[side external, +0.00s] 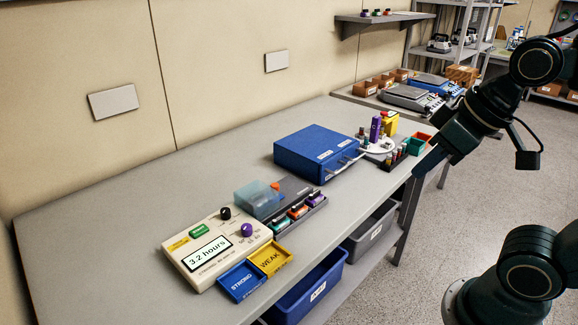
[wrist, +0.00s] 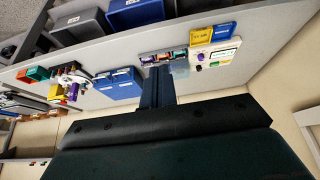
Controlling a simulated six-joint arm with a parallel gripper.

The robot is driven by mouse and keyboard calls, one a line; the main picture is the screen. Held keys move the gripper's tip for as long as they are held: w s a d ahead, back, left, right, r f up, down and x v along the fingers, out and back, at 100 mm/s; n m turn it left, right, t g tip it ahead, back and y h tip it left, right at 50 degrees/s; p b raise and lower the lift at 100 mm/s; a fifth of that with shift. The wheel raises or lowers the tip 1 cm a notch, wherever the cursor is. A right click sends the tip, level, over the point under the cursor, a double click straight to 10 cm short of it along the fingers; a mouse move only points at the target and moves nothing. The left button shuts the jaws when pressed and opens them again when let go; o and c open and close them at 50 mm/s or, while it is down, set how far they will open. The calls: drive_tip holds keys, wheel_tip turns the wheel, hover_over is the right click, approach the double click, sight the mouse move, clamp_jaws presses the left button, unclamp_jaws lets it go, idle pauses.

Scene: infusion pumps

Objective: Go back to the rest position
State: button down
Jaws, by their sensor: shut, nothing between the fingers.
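My gripper (side external: 420,168) points down and to the left, in the air in front of the right end of the table (side external: 110,220). It appears apart from everything around it. In the wrist view my gripper (wrist: 157,74) shows as two dark fingers close together, with nothing seen between them. A cream device (side external: 222,246) with a screen reading "3.2 hours" stands at the front left of the table. It has a black knob, a purple knob and a green button. A blue STRONG tray (side external: 241,281) and a yellow WEAK tray (side external: 270,258) sit at its front edge.
A translucent box (side external: 256,198) and a grey rack of vials (side external: 301,209) stand beside the device. A blue box with handles (side external: 312,150) and a white round stand (side external: 377,146) are further right. Bins (side external: 370,234) sit below the table. The left tabletop is clear.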

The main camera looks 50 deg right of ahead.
drive_tip(key=shift+s+d+f, duration=0.1)
drive_tip(key=shift+s+f, duration=0.3)
drive_tip(key=shift+s, duration=0.2)
